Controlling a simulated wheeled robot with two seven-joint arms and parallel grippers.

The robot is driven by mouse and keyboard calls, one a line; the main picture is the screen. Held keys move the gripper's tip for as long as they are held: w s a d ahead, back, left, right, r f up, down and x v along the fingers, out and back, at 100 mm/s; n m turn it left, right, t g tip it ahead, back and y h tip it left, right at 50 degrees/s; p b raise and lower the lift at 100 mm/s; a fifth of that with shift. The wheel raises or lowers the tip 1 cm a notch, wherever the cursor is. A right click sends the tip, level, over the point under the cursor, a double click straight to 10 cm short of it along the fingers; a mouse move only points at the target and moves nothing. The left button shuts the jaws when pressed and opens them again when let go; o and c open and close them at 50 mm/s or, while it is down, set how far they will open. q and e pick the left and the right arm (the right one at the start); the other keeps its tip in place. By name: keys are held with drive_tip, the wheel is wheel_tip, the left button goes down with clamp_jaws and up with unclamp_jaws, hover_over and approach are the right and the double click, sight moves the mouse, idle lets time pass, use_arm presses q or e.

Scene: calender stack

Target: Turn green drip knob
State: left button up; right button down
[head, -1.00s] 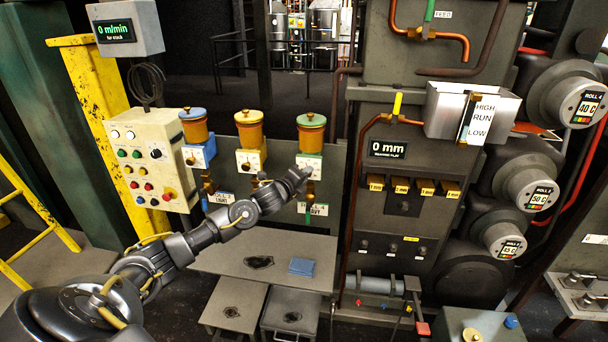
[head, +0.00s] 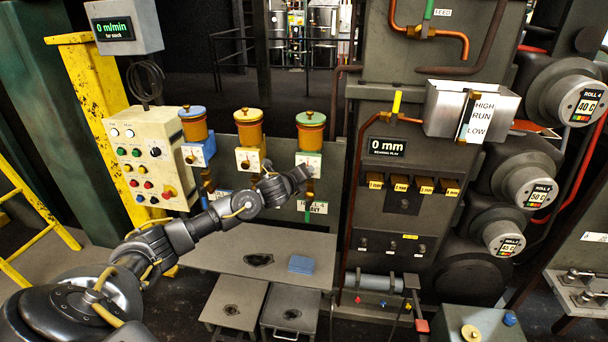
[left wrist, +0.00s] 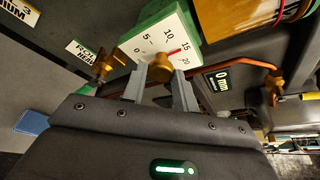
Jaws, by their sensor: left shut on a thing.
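The green drip oiler (head: 309,163) is the rightmost of three on the grey panel, with an amber cup on a green box. In the left wrist view its green box (left wrist: 203,22) carries a white dial plate (left wrist: 160,35) marked up to 20. A red pointer lies near 15 on the scale. My left gripper (left wrist: 160,84) is shut on the brass drip knob (left wrist: 160,68) in front of the dial, one finger on each side. In the head view my left gripper (head: 302,175) covers the knob. My right gripper is out of view.
The yellow oiler (head: 249,135) and blue oiler (head: 196,140) stand to the left. Below lies a grey bench (head: 220,258) with a blue cloth (head: 302,264). A copper pipe (left wrist: 240,66) runs close beside my gripper in the wrist view.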

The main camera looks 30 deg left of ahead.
use_arm(q)
drive_tip(key=shift+f, duration=0.1)
drive_tip(key=o, duration=1)
drive_tip(key=shift+c, duration=0.2)
drive_tip(key=b+v, duration=0.2)
drive_tip(key=v, duration=0.8)
drive_tip(key=shift+s, duration=0.4)
